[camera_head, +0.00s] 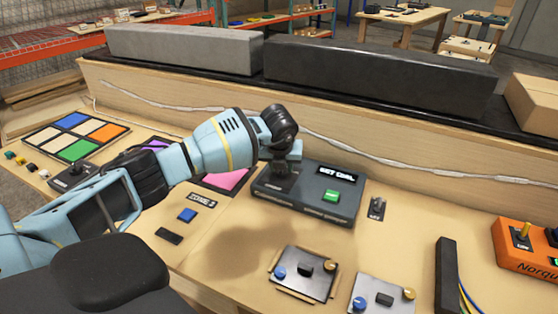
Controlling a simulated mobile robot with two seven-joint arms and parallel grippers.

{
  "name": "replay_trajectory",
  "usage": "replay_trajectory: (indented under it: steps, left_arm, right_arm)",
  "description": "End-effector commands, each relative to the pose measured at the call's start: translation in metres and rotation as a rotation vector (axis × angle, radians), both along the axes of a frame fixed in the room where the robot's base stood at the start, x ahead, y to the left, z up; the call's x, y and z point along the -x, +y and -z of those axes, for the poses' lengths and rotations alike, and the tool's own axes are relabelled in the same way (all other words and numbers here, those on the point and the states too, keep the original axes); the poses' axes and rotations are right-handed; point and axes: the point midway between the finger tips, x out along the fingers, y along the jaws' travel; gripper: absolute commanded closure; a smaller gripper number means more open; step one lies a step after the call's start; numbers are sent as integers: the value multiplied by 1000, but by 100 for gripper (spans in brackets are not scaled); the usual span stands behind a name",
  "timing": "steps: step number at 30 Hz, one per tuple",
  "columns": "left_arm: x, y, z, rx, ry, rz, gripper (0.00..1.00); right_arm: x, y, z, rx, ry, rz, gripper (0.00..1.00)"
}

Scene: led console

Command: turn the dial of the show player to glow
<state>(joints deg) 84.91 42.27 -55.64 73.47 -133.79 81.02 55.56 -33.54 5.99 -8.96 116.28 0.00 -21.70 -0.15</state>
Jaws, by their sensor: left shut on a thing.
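The show player (315,200) is a dark grey box on the wooden console. Its small screen (337,173) reads "SET DIAL", and a green button (331,196) sits below the screen. My left gripper (284,166) reaches in from the left, over the left part of the box's top. It is shut on the dial there; the fingers hide the dial, so its pointer and any marks around it cannot be read. My right gripper is not in view.
A toggle switch (376,207) stands right of the box. Two small knob panels (305,274) (385,298) lie in front, with a dark upright block (447,275) and an orange box (530,250) farther right. Coloured tiles (75,137) lie at left. A raised ledge runs behind.

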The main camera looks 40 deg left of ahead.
Motion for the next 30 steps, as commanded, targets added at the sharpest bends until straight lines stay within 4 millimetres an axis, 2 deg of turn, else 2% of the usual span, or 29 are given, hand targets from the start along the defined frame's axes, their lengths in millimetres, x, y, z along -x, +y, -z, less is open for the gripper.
replay_trajectory:
  steps: [1, 15, 30]
  left_arm:
    - [-2, -1, -6, 1, -7, -45, 88]
    - [-3, -2, -4, 2, -6, -419, 88]
    - [-4, -1, -2, 1, -5, -557, 88]
  right_arm:
    - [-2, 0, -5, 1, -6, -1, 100]
    - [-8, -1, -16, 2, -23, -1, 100]
    - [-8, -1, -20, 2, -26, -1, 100]
